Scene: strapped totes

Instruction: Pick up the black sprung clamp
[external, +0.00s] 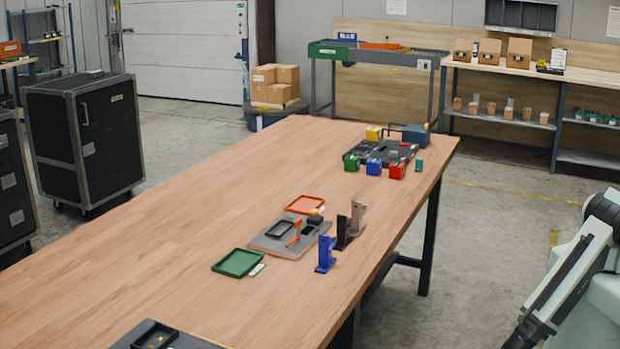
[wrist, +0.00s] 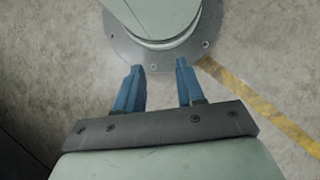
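A black upright piece, which looks like the black clamp (external: 343,234), stands on the wooden table near its right edge in the external view. A grey-brown piece of similar shape (external: 358,218) stands close behind it, and a blue one (external: 325,255) stands in front of it to the left. My gripper (wrist: 158,70) shows in the wrist view with its two blue fingers apart and nothing between them. It is over the floor beside my own base, away from the table. The clamp is not in the wrist view.
A grey board (external: 277,247) with small parts lies left of the clamp, with an orange tray (external: 305,204) behind and a green tray (external: 238,263) in front. A dark tray with colored blocks (external: 387,152) stands at the far end. The table's left side (external: 130,240) is clear.

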